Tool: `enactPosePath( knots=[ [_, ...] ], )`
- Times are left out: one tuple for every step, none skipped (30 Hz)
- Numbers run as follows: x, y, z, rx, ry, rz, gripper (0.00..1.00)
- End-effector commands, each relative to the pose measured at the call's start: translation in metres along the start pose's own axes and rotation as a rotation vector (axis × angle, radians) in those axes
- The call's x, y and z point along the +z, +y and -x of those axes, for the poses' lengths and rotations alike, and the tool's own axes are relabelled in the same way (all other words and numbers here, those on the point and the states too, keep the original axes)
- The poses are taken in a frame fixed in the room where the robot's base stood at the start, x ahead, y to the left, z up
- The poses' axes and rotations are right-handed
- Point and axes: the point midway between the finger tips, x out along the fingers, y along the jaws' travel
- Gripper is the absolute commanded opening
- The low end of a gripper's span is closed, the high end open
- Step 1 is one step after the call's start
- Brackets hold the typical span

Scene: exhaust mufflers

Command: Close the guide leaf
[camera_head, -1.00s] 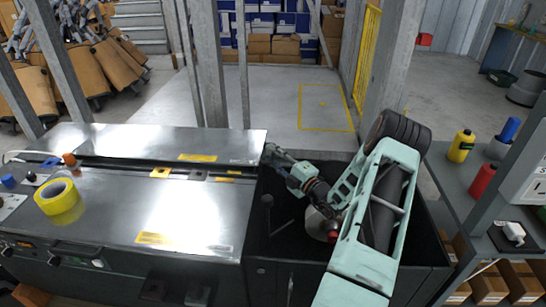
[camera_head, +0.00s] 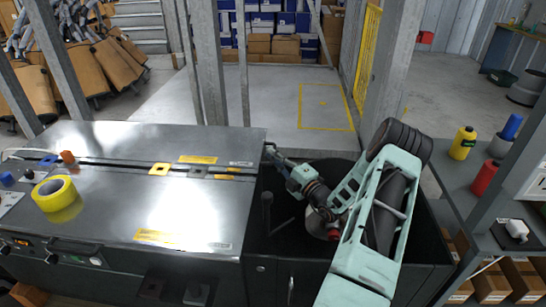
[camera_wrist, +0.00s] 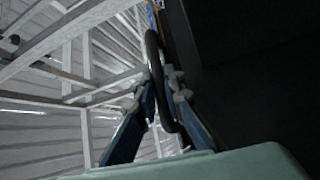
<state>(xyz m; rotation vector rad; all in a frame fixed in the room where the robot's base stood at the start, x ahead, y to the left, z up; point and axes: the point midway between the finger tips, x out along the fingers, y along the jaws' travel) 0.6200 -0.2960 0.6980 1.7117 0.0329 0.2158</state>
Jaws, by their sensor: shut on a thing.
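The guide leaf appears to be the steel rear plate (camera_head: 140,140) of the long metal bench. It lies nearly level with the front steel top (camera_head: 150,205), with a narrow dark slot between them. My gripper (camera_head: 270,150) is at the right end of this plate; its fingertips are small and partly hidden in the head view. In the wrist view, my gripper (camera_wrist: 161,85) has its two fingers closed around a dark curved handle (camera_wrist: 151,43). The handle's joint to the leaf cannot be made out there.
A yellow tape roll (camera_head: 55,190) lies on the bench's left. A side shelf (camera_head: 455,190) with bottles stands right. A grey post (camera_head: 208,60) rises behind the bench.

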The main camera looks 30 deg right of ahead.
Motion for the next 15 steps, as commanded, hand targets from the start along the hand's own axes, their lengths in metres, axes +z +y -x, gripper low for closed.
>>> enactPosePath(
  knots=[
    [0.0012, -0.0071, 0.0014, 0.01, 0.001, 0.009, 0.0],
    [0.0012, -0.0071, 0.0014, 0.014, 0.002, 0.013, 0.0],
    [0.001, -0.0064, 0.0014, 0.017, 0.003, 0.017, 0.0],
    [0.0008, -0.0058, 0.0014, 0.017, 0.004, 0.018, 0.0],
    [0.0007, -0.0054, 0.0014, 0.016, 0.004, 0.019, 0.0],
    [0.0006, -0.0055, 0.0015, 0.015, 0.003, 0.019, 0.0],
    [0.0006, -0.0057, 0.0016, 0.015, 0.003, 0.018, 0.0],
    [0.0006, -0.0059, 0.0016, 0.014, 0.003, 0.018, 0.0],
    [0.0006, -0.0061, 0.0017, 0.013, 0.003, 0.018, 0.0],
    [0.0006, -0.0063, 0.0018, 0.013, 0.003, 0.018, 0.0],
    [0.0006, -0.0064, 0.0018, 0.013, 0.003, 0.018, 0.12],
    [0.0006, -0.0065, 0.0018, 0.012, 0.003, 0.018, 0.17],
    [0.0007, -0.0064, 0.0017, 0.013, 0.003, 0.018, 0.2],
    [0.0007, -0.0062, 0.0017, 0.013, 0.003, 0.018, 0.23],
    [0.0007, -0.006, 0.0015, 0.013, 0.003, 0.018, 0.27]
  ],
)
